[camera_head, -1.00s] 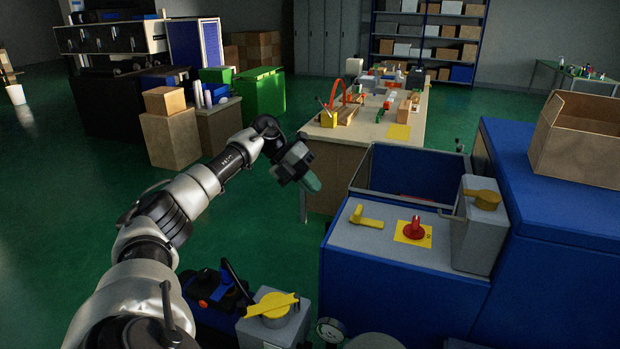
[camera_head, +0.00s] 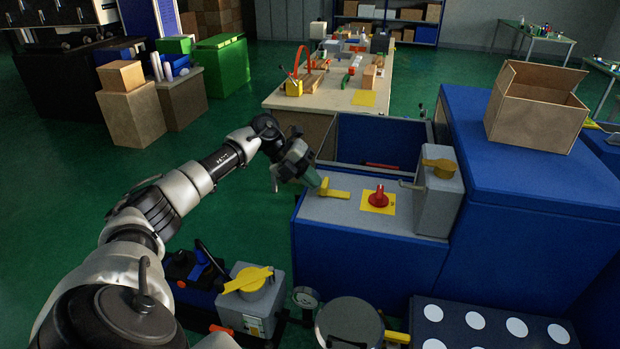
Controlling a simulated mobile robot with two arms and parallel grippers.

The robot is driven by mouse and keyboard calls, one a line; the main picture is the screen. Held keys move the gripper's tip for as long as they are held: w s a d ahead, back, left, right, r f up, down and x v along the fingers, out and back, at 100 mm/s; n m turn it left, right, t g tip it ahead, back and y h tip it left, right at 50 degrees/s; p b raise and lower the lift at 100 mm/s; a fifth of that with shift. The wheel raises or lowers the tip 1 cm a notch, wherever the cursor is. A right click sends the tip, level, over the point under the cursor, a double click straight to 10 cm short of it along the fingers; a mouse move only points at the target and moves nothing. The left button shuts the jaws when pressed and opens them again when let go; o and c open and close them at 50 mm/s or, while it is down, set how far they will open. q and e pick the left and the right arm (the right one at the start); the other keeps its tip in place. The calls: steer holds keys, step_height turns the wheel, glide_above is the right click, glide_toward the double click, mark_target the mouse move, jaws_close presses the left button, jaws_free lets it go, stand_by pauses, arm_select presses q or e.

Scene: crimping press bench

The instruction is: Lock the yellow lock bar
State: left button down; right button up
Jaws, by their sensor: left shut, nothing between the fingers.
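A yellow bar (camera_head: 335,193) with a raised left end lies on the grey top of the blue press cabinet (camera_head: 356,213). My left gripper (camera_head: 313,179) is shut and empty, its greenish fingertips right at the bar's raised left end. I cannot tell whether they touch it. A red knob on a yellow plate (camera_head: 379,198) stands to the right of the bar. My right gripper is out of view.
A grey box with a yellow handle (camera_head: 440,168) stands at the cabinet's right end. An open bin (camera_head: 385,140) lies behind the top. Another grey box with a yellow lever (camera_head: 248,280) and a gauge (camera_head: 305,297) are in front. A cardboard box (camera_head: 536,108) stands at right.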

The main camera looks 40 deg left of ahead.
mark_target(343, 194)
arm_select(q)
steer(key=w+d, duration=0.1)
steer(key=d, duration=0.1)
steer(key=w+d+p, duration=0.1)
steer(key=d, duration=0.1)
steer(key=shift+w, duration=0.1)
steer(key=shift+a+r+b, duration=0.35)
steer(key=shift+a+r, duration=0.05)
steer(key=b+v, duration=0.2)
steer(key=v, duration=0.8)
steer(key=shift+s, duration=0.2)
